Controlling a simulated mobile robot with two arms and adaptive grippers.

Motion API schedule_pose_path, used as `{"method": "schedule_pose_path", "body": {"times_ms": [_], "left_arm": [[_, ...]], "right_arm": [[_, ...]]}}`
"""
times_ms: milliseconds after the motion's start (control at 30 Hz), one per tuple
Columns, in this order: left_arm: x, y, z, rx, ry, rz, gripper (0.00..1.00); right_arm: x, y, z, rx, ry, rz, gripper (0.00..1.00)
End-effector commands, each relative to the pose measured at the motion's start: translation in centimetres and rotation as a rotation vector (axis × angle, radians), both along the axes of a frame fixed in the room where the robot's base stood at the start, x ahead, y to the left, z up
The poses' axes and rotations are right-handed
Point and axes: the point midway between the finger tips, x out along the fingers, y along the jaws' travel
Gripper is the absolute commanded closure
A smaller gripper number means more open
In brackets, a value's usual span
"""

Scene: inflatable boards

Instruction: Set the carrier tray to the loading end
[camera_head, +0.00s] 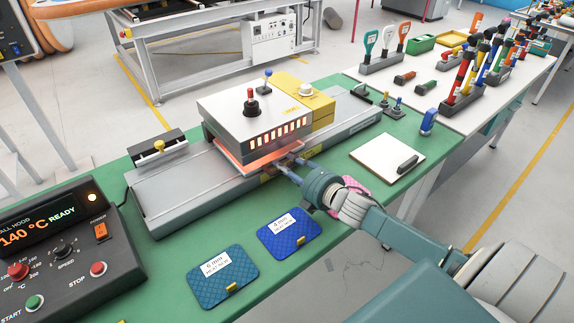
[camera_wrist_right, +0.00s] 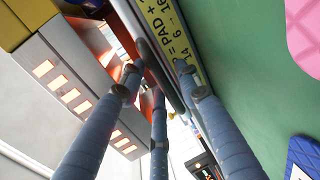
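The carrier tray (camera_head: 240,163) appears as a flat plate, lit orange, under the grey heater hood (camera_head: 250,105) midway along the grey rail bed (camera_head: 165,200). Most of it is hidden by the hood. My right gripper (camera_head: 284,165) reaches in from the right at the tray's front edge. In the right wrist view, its fingers (camera_wrist_right: 158,75) stand apart on both sides of a dark rounded bar (camera_wrist_right: 148,55), which looks like the tray's handle. A gap shows between bar and right-hand finger. My left gripper is not in view.
A control box (camera_head: 65,250) reading 140 °C READY stands front left. Blue pads (camera_head: 222,277) lie on the green bench before the rail. A yellow block (camera_head: 308,100) adjoins the hood. Racked tools (camera_head: 470,80) stand behind.

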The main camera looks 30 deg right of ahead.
Motion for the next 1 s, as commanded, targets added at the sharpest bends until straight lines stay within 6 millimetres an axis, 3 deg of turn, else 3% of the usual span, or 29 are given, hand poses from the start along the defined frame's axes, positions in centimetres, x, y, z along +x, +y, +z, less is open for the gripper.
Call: {"method": "schedule_pose_path", "body": {"times_ms": [100, 333, 500, 800, 1000], "left_arm": [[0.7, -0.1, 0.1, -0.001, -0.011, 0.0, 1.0], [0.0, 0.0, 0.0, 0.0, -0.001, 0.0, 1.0], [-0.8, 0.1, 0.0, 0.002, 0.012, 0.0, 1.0], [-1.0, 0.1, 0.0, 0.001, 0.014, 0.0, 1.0], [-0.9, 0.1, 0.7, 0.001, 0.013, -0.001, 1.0]], "right_arm": [[0.3, 0.1, -0.1, 0.0, 0.0, 0.001, 0.67], [0.3, 0.1, -0.1, 0.0, 0.001, 0.001, 0.69], [0.3, 0.1, -0.1, 0.0, 0.001, 0.001, 1.0], [0.2, 0.4, -0.1, 0.001, 0.002, 0.001, 1.0], [0.0, 2.8, -0.1, 0.004, 0.002, 0.001, 1.0]]}}
